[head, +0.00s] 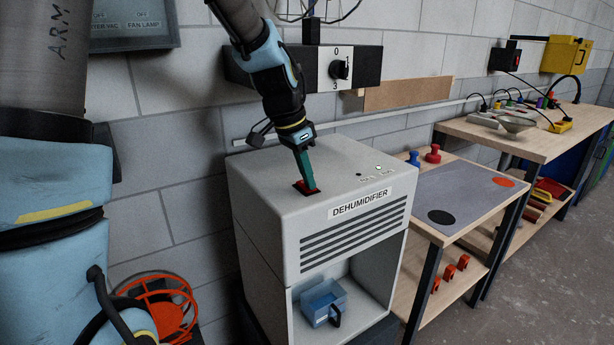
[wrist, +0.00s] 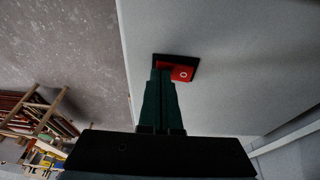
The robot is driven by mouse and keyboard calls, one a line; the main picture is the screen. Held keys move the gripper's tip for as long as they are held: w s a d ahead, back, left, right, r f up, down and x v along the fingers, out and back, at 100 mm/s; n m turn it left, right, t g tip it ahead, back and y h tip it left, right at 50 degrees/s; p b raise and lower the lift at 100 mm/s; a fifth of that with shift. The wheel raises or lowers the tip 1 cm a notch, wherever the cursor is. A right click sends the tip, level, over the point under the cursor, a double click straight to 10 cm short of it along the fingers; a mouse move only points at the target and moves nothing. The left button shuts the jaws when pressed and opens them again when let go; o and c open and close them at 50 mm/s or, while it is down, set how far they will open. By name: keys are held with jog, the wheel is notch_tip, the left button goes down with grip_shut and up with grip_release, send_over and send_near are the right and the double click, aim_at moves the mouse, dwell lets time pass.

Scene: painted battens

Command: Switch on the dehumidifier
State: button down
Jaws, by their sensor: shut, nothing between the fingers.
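The dehumidifier (head: 345,230) is a light grey cabinet with a name label and dark vent slots on its front. A red rocker switch (head: 313,191) in a dark frame is set in its top; it also shows in the wrist view (wrist: 183,74), with a white "O" mark on its right part. My gripper (head: 310,186) points down with its green fingers shut and empty. Its tips (wrist: 161,72) are at the left part of the rocker and appear to touch it. They hide that part.
A blue water tank (head: 323,302) sits in the open bay below the vents. A dial box (head: 340,68) is on the wall behind. A workbench with a grey mat (head: 465,195) stands close on the right. An orange-red reel (head: 160,300) is at left.

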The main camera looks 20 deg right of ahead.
jog(key=shift+w, duration=0.1)
jog(key=shift+w+a+r+p, duration=0.1)
jog(key=shift+w+r+p, duration=0.1)
jog(key=shift+w, duration=0.15)
jog(key=shift+w+a+r+p, duration=0.1)
jog(key=shift+w+p, duration=0.1)
jog(key=shift+w, duration=0.1)
jog(key=shift+d, duration=0.1)
jog(key=shift+r, duration=0.25)
jog(key=r+p, duration=0.3)
jog(key=shift+s+d+r, duration=0.1)
jog(key=shift+s+r, duration=0.1)
jog(key=s+b+v, duration=0.2)
jog(key=v, duration=0.7)
jog(key=shift+s+r, duration=0.15)
jog(key=shift+r, duration=0.25)
